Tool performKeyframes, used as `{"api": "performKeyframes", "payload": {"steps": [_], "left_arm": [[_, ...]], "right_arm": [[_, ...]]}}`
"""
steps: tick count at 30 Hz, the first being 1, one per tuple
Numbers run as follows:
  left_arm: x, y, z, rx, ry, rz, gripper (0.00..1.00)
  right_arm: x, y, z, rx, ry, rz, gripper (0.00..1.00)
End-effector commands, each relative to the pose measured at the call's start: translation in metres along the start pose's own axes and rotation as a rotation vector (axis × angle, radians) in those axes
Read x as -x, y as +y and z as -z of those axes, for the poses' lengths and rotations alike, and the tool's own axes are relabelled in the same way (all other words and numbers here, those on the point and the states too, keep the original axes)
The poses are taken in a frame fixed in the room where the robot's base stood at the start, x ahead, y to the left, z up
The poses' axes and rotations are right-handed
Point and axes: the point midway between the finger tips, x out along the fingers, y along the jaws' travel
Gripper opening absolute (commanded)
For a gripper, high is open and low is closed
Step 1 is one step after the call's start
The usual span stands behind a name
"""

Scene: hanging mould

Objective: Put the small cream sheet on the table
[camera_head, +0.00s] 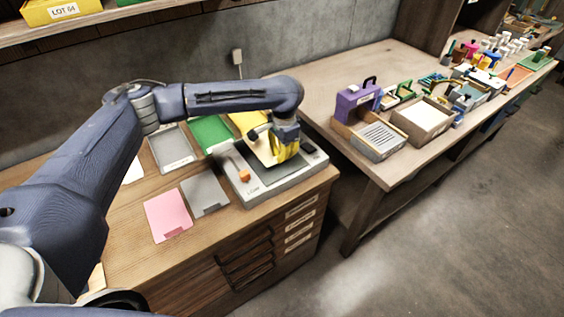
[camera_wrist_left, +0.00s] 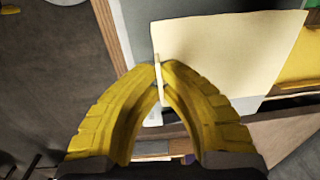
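My left gripper (camera_head: 283,150) has yellow fingers and is above the grey machine (camera_head: 284,184). In the left wrist view its fingertips (camera_wrist_left: 159,72) meet on a thin pale tab at the edge of the small cream sheet (camera_wrist_left: 222,48). The sheet also shows in the head view (camera_head: 261,151), tilted beside the fingers and over the machine's dark plate. Part of it is hidden by the gripper. The wooden table (camera_head: 122,237) lies below. My right gripper is not in view.
A pink sheet (camera_head: 167,215), a grey sheet (camera_head: 204,194), a grey tray-like panel (camera_head: 172,148) and a green panel (camera_head: 211,132) lie on the table. The right bench holds a purple box (camera_head: 356,103) and bins. Bare wood shows at the front left.

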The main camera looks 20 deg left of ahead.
Motion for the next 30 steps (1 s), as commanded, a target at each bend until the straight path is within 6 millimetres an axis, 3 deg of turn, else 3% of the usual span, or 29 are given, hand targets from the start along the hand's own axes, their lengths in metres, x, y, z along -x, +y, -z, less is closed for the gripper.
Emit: {"api": "performKeyframes", "payload": {"steps": [9, 21, 28, 30], "left_arm": [[-0.033, 0.002, -0.001, 0.001, -0.001, -0.002, 0.00], [-0.037, 0.002, 0.000, 0.000, -0.001, -0.001, 0.00], [-0.037, 0.002, 0.000, 0.000, 0.000, -0.001, 0.27], [-0.037, 0.002, 0.000, 0.000, 0.000, -0.001, 0.27]], "right_arm": [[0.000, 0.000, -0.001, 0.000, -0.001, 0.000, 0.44], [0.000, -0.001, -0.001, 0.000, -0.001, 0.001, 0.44], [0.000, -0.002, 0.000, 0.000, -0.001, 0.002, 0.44], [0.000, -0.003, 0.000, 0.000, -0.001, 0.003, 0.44]]}}
